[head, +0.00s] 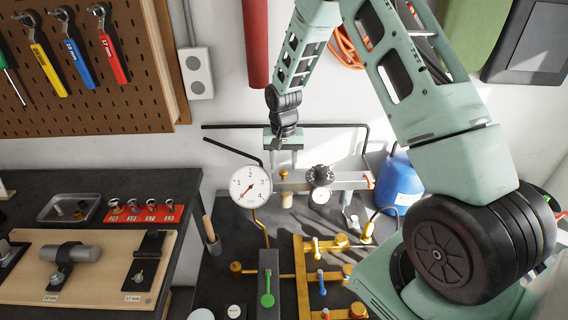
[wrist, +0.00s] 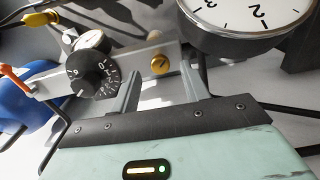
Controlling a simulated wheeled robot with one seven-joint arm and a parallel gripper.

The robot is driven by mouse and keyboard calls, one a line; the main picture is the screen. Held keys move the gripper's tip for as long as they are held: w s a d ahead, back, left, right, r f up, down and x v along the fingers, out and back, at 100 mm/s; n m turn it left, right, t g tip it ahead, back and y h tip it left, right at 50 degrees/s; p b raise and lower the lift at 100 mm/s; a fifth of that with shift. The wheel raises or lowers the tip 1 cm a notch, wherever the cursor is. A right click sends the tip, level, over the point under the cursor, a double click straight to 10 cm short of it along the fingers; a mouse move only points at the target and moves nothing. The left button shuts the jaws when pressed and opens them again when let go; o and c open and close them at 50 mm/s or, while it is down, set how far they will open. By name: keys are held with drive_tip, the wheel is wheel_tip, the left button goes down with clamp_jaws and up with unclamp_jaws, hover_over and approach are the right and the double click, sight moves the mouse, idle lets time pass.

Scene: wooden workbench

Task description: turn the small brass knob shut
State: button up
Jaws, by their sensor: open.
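The small brass knob (head: 284,173) sits on the grey metal bar (head: 345,181), between the round pressure gauge and the black dial. In the wrist view the brass knob (wrist: 160,64) shows between the ends of my fingers, with a gap on either side. My gripper (head: 285,160) is open and empty, just above the knob in the head view. Its fingers also show in the wrist view (wrist: 161,72). I cannot tell whether the fingertips reach as deep as the knob. The knob's turn position is too small to read.
The white pressure gauge (head: 250,187) stands close left of the knob, and the black numbered dial (head: 320,175) close right. A red lever (head: 370,179) is at the bar's right end, near a blue container (head: 397,184). Brass pipes with valves (head: 300,272) lie in front. A black pipe (head: 335,125) runs behind.

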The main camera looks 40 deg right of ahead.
sight(283, 175)
drive_tip(key=shift+f+p, duration=0.3)
drive_tip(key=shift+f, duration=0.95)
drive_tip(key=c, duration=1)
drive_tip(key=n+b, duration=0.2)
drive_tip(key=n, duration=0.1)
drive_tip(key=shift+n, duration=0.4)
drive_tip(key=n+b, duration=0.1)
drive_tip(key=n, duration=0.4)
drive_tip(key=shift+w+r+n, duration=0.1)
drive_tip(key=shift+n, duration=0.2)
